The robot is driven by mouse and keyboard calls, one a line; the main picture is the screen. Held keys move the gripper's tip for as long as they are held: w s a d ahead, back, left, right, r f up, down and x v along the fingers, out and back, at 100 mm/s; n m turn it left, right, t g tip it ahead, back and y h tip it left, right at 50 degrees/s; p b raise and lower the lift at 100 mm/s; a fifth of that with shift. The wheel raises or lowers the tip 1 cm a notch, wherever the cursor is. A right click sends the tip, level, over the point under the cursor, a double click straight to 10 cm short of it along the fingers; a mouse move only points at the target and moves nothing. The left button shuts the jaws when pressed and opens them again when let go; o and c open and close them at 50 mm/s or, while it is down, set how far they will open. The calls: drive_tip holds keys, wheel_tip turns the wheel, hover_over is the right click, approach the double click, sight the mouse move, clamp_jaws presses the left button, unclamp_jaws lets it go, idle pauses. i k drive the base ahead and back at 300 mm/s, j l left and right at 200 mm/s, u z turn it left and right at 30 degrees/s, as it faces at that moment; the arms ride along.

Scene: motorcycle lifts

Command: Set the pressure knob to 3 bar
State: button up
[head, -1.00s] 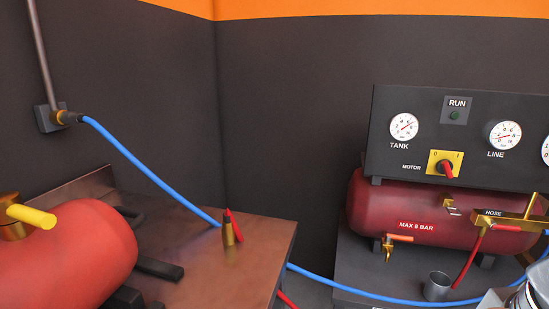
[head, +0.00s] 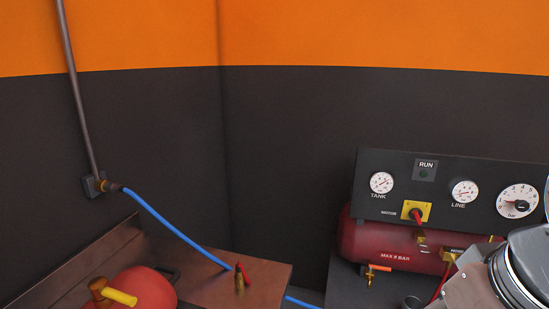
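The pressure knob (head: 521,206) is a small dark knob on a round white dial (head: 509,196) marked "bar". It is at the right end of the black compressor panel (head: 318,197). Its pointer setting is too small to read. The LINE gauge (head: 465,192) and the TANK gauge (head: 382,183) are to its left on the same panel. A grey part of my own arm fills the lower right corner, just below the dial in the picture. My gripper's fingers are not in view.
A yellow motor switch plate (head: 426,211) with a red handle sits below the gauges. The red compressor tank (head: 357,238) lies under the panel. A blue hose (head: 167,221) runs from a wall fitting to a brown bench (head: 269,276). The wall above the panel is clear.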

sight(522, 206)
drive_tip(key=z, duration=1.05)
